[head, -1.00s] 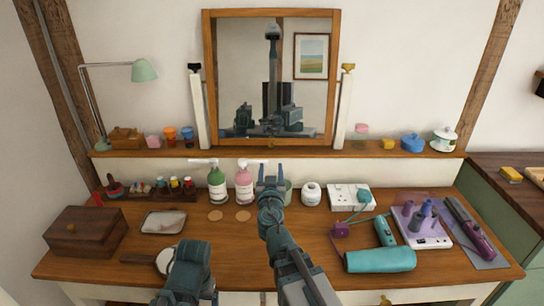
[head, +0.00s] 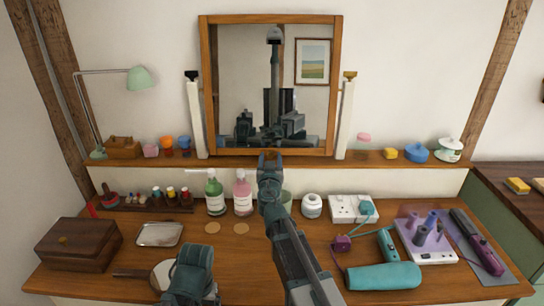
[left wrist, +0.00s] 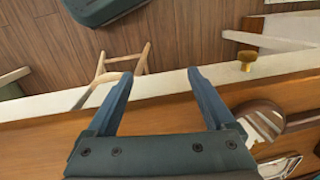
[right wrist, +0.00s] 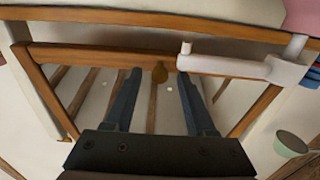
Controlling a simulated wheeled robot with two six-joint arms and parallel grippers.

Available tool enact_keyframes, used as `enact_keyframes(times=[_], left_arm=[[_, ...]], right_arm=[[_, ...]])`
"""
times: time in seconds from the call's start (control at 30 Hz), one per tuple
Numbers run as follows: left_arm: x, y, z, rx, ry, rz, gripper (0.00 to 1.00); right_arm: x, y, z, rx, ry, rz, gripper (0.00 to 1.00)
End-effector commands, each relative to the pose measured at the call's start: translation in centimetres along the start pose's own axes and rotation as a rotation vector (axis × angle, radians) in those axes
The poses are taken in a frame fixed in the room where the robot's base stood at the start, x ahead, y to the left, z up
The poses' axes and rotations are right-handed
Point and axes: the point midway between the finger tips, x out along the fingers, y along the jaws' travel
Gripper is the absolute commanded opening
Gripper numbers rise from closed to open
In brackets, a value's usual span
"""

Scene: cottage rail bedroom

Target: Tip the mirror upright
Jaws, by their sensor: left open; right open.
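The wood-framed mirror (head: 207,90) hangs between two white posts above the back shelf; its exact tilt is hard to judge. My right gripper (head: 270,155) is open at the middle of the mirror's bottom rail. In the right wrist view, the frame's wooden rail (right wrist: 100,56) crosses beyond the open fingers (right wrist: 160,74).
A green bottle (head: 214,190) and a pink pump bottle (head: 243,192) stand close left of my right arm. A white jar (head: 312,206) and a socket block (head: 350,208) stand right. A hand mirror (head: 163,272) lies by my left arm. A teal hair dryer (head: 383,276) lies front right.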

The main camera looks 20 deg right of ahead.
Motion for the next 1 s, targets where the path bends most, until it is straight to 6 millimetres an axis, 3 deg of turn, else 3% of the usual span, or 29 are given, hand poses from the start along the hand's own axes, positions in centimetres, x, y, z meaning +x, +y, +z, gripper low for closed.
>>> enact_keyframes(times=[0.33,0.63,1.0], left_arm=[[0.0,0.0,0.0,0.0,0.0,0.0,0.88],[0.0,0.0,0.0,0.0,0.0,0.0,0.88],[0.0,0.0,0.0,0.0,0.0,0.0,0.88]], right_arm=[[0.51,-0.03,0.0,0.0,0.0,0.0,0.54],[0.5,-0.03,0.0,0.0,0.0,0.0,0.0],[0.5,-0.03,0.0,0.0,0.0,0.0,0.0]])
